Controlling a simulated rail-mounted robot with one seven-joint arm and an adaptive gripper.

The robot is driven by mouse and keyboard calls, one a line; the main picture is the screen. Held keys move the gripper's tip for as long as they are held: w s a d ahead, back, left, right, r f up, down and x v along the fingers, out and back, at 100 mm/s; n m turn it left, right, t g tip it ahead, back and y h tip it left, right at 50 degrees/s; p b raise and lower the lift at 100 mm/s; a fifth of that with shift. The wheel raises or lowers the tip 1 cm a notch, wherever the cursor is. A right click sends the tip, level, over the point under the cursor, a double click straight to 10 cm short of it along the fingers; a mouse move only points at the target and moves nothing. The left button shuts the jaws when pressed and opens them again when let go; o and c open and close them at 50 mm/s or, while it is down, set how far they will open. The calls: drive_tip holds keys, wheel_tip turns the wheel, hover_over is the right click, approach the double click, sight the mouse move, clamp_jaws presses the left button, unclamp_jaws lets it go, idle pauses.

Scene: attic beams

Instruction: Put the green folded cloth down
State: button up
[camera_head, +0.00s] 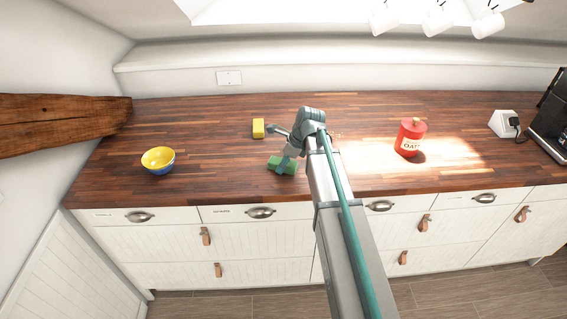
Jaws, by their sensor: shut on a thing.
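The green folded cloth (274,162) is at the middle of the wooden counter, near its front edge. My gripper (283,166) is over the cloth and shut on it. My arm comes in from the lower right and hides part of the counter beside the cloth. From this view I cannot tell whether the cloth touches the counter or is held a little above it.
A yellow block, perhaps a sponge (258,128), lies behind the cloth. A yellow and blue bowl (158,160) stands at the left, a red oats canister (410,137) at the right. The wooden counter (215,175) is clear between bowl and cloth.

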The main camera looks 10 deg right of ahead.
drive_tip(key=shift+s+f, duration=0.1)
drive_tip(key=shift+f, duration=0.15)
drive_tip(key=shift+s+f, duration=0.2)
drive_tip(key=shift+f, duration=0.1)
drive_tip(key=shift+c, duration=0.4)
drive_tip(key=o, duration=0.9)
drive_tip(key=shift+f, duration=0.1)
drive_tip(key=shift+o, duration=1)
drive_tip(key=shift+w+f, duration=0.15)
drive_tip(key=shift+w+r, duration=0.1)
drive_tip(key=shift+r, duration=0.15)
drive_tip(key=shift+w+r, duration=0.1)
drive_tip(key=shift+r, duration=0.45)
drive_tip(key=b+v, duration=0.2)
drive_tip(key=v, duration=1)
drive_tip(key=shift+r, duration=0.2)
